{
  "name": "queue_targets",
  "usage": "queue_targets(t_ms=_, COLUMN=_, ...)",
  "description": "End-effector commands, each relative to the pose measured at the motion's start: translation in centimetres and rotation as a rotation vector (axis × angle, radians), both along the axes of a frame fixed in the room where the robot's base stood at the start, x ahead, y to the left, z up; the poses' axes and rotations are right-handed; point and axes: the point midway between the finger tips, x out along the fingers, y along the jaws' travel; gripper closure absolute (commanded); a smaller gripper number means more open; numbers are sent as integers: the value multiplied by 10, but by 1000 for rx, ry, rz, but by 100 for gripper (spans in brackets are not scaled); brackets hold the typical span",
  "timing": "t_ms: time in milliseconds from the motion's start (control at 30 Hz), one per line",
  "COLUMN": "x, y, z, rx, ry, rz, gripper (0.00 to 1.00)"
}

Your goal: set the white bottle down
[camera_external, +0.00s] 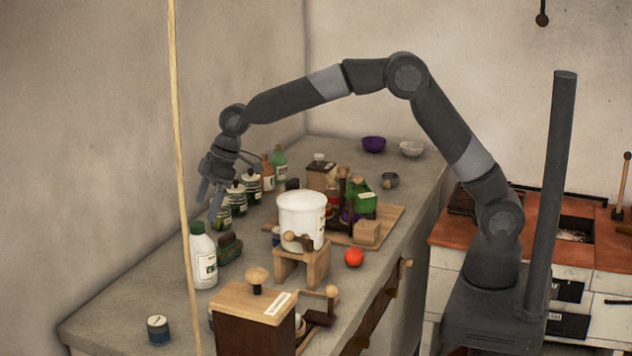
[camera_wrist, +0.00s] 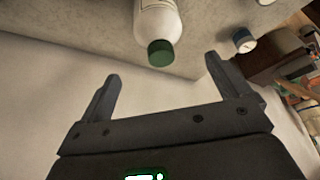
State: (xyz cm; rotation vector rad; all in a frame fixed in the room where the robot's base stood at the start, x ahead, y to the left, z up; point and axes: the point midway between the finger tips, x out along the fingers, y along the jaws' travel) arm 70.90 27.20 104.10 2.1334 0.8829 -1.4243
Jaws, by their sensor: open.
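The white bottle (camera_external: 204,262) stands upright on the grey counter (camera_external: 120,312), near its left side in the external view. It has a label and a dark green cap. In the wrist view the white bottle (camera_wrist: 157,18) shows at the top, its green cap pointing toward my gripper. My gripper (camera_external: 211,203) is open and empty, above and just behind the bottle in the external view. In the wrist view the two fingers of my gripper (camera_wrist: 162,70) are spread wide, with the cap beyond and between them, apart from both.
A small dark jar (camera_external: 158,329) stands near the counter's front. A white pot (camera_external: 302,219) sits on a wooden stand, and a wooden grinder (camera_external: 252,320) is in front.

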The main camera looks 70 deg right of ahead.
Motion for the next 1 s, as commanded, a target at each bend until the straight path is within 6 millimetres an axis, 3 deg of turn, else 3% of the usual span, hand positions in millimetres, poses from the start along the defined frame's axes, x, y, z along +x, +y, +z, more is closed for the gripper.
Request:
queue_targets(t_ms=133, x=-5, y=-4, z=16, rx=0, ry=0, rz=0, gripper=6)
queue_targets(t_ms=433, x=-8, y=-8, z=24, rx=-1, ry=-1, rz=-4, gripper=6)
queue_targets(t_ms=567, x=-22, y=-24, z=40, rx=-7, ry=-7, rz=-35, gripper=6)
queue_targets(t_ms=800, x=-84, y=-86, z=91, rx=-26, ry=-29, rz=-164, gripper=6)
queue_targets(t_ms=1000, x=-147, y=-137, z=119, rx=-34, ry=-45, rz=-287, gripper=6)
